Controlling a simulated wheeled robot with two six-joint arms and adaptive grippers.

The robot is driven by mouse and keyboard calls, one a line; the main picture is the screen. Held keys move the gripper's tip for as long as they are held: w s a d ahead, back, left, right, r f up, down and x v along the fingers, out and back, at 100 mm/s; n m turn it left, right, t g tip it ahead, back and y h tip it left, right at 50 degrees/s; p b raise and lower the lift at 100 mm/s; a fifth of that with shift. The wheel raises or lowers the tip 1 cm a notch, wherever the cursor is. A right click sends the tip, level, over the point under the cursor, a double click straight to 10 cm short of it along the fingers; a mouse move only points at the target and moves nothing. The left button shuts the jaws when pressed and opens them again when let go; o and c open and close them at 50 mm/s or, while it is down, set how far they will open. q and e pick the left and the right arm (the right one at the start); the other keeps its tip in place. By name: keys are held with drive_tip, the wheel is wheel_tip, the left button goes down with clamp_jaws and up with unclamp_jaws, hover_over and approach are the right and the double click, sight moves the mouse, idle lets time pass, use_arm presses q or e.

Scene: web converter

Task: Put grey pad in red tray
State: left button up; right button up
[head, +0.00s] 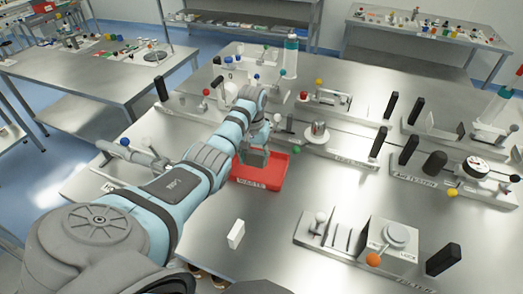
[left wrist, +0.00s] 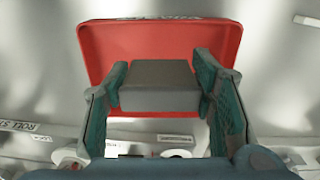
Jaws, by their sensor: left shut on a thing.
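The red tray (head: 272,172) lies on the metal table near the middle of the head view, with a label on its front wall. My left gripper (head: 254,155) is over the back left part of the tray. In the left wrist view the gripper (left wrist: 160,90) is shut on the grey pad (left wrist: 158,78), which sits between both fingers. The red tray (left wrist: 222,48) shows behind the pad in that view. The height of the pad above the tray floor is hard to tell. My right gripper is not in view.
A white block (head: 236,234) stands on the table in front of the tray. A fixture with an orange knob (head: 373,259) is at the front right. Several labelled fixtures with black posts (head: 378,142) stand right of and behind the tray. The table front between tray and white block is clear.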

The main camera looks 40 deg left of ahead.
sight(254, 153)
use_arm(q)
wheel_tip(254, 153, down, 3)
drive_tip(key=shift+w+r, duration=0.1)
wheel_tip(254, 153, down, 3)
drive_tip(key=b, duration=0.4)
drive_tip(key=shift+r, duration=0.35)
drive_tip(key=shift+f, duration=0.15)
drive_tip(key=o, duration=1)
wheel_tip(254, 153, up, 12)
drive_tip(key=shift+r+p, duration=0.25)
drive_tip(key=shift+p, duration=1)
